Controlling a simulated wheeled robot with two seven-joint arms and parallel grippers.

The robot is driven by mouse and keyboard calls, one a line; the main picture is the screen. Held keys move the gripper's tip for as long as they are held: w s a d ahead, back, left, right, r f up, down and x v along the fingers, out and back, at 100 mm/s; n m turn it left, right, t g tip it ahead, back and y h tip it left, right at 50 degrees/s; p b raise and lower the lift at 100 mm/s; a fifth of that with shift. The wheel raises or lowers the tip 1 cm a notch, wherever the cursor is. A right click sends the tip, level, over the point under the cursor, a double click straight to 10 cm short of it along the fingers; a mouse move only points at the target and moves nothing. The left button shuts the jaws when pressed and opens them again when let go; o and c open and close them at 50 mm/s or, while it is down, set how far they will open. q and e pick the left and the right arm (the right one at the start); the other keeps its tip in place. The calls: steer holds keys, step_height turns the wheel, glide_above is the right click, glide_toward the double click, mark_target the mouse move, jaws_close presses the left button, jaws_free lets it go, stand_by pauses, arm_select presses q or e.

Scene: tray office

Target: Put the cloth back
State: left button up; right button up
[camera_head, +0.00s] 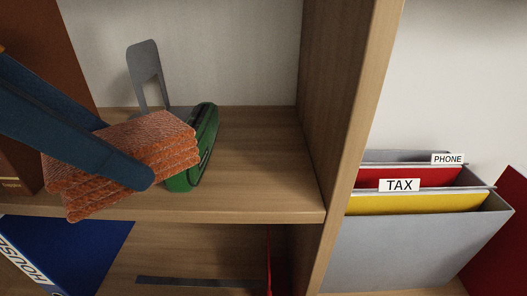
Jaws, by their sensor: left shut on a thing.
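The cloth (165,138) is an orange, textured, folded stack in the camera_head view at left. My left gripper (135,172) comes in from the left and is shut on the cloth, with a dark blue finger across its front. The cloth is over the front part of the upper wooden shelf (262,175); its lower left corner reaches past the shelf's front edge. I cannot tell whether it touches the shelf. My right gripper is not in view.
A green object (207,150) and a grey metal bookend (146,65) stand right beside and behind the cloth. The shelf is clear to the right, up to a wooden upright (345,110). A grey file box (410,245) with labelled folders stands beyond it. A blue binder (75,250) is below.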

mark_target(152, 129)
arm_select(q)
steer(key=w+d, duration=0.2)
steer(key=d, duration=0.1)
steer(key=shift+r, duration=0.1)
steer(key=w+d+f+p, duration=0.1)
steer(key=w+d, duration=0.1)
steer(key=w+d+f+p, duration=0.1)
steer(key=w+d, duration=0.1)
steer(key=d, duration=0.1)
steer(key=w+d+f+p, duration=0.1)
steer(key=w+d, duration=0.2)
steer(key=shift+d, duration=0.2)
steer(key=f, duration=0.3)
steer(key=shift+w+f, duration=0.2)
steer(key=shift+f, duration=0.15)
steer(key=shift+w+d+f+p, duration=0.1)
steer(key=shift+d+p, duration=0.05)
steer(key=shift+p, duration=0.15)
steer(key=shift+f, duration=0.2)
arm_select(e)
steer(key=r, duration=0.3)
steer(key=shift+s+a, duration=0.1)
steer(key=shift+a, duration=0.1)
